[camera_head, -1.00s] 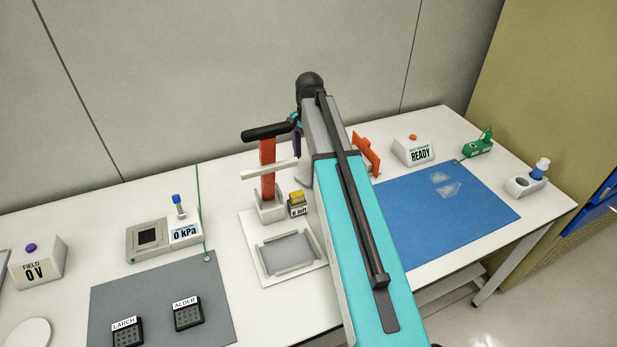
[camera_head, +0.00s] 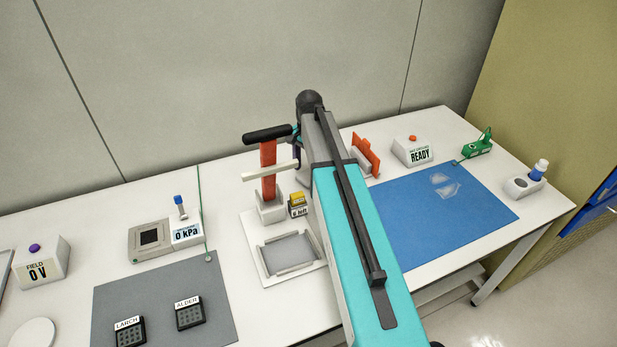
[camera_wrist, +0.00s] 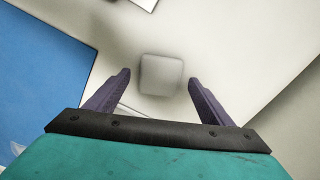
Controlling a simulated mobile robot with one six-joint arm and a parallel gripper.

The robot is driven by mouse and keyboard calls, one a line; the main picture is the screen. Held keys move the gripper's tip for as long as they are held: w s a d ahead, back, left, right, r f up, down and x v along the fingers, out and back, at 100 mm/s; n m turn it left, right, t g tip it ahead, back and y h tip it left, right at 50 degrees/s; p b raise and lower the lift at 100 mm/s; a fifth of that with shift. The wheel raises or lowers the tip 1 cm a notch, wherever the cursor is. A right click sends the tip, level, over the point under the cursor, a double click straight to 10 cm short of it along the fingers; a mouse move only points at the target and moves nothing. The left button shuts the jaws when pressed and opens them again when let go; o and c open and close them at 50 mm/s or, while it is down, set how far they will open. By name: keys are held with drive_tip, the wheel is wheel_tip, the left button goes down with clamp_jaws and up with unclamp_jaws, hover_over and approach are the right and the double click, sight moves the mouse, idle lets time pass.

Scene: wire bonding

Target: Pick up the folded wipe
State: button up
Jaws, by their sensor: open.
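A pale grey-white, square pad with rounded corners (camera_wrist: 161,73), which looks like the folded wipe, lies on the white surface in the wrist view. It is slightly blurred. My gripper (camera_wrist: 159,77) is open, with one purple finger on each side of the pad in the picture and gaps on both sides. I cannot tell how high the fingers are above it. In the head view my arm covers this spot, and only a bit of purple finger shows beside the wrist.
A blue mat (camera_head: 420,225) lies right of my arm. Left of it stand an orange post with a black handle (camera_head: 267,165), a small yellow-topped box (camera_head: 298,203) and a white tray (camera_head: 252,228). An orange rack (camera_head: 366,152) and the READY box (camera_head: 412,151) stand behind the mat.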

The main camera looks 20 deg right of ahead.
sight(309, 176)
drive_tip(key=shift+f, duration=0.55)
drive_tip(key=shift+c, duration=0.3)
drive_tip(key=c, duration=1.1)
drive_tip(key=shift+r, duration=0.2)
drive_tip(key=shift+c, duration=0.2)
wheel_tip(309, 176, up, 10)
drive_tip(key=b, duration=0.1)
drive_tip(key=shift+f+b, duration=0.15)
drive_tip(key=shift+b, duration=0.15)
